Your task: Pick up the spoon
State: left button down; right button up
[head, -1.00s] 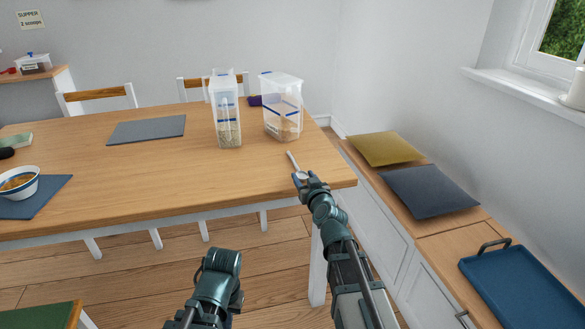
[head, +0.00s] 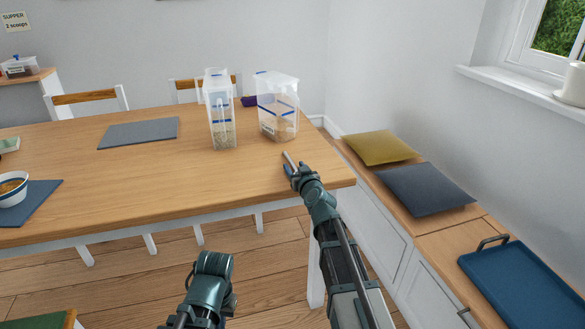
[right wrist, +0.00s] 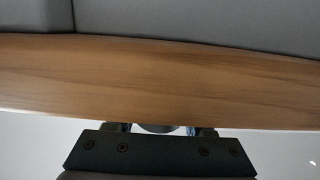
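The spoon (head: 289,158) lies near the right end of the wooden table, its thin pale handle pointing towards the clear containers. My right gripper (head: 292,170) is at its near end, low at the tabletop, and covers the rest of it. In the right wrist view my gripper (right wrist: 158,130) shows at the bottom with its fingertips apart. A grey rounded shape, possibly the spoon's bowl, shows between them. The fingers look open; contact with the spoon cannot be made out. My left gripper (head: 212,262) is low in front of the table, its fingers not clear.
A tall clear container (head: 222,115) and a wider one (head: 278,108) stand behind the spoon. A bowl (head: 13,188) sits on a blue mat at far left. A grey mat (head: 140,133) lies further back. Cushions (head: 428,190) and a blue tray (head: 525,285) lie along the right bench.

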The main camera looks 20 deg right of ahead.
grip_shut()
pick_arm(q)
jog(key=shift+r, duration=0.15)
pick_arm(e)
jog(key=shift+a+r, duration=0.1)
jog(key=shift+r, duration=0.05)
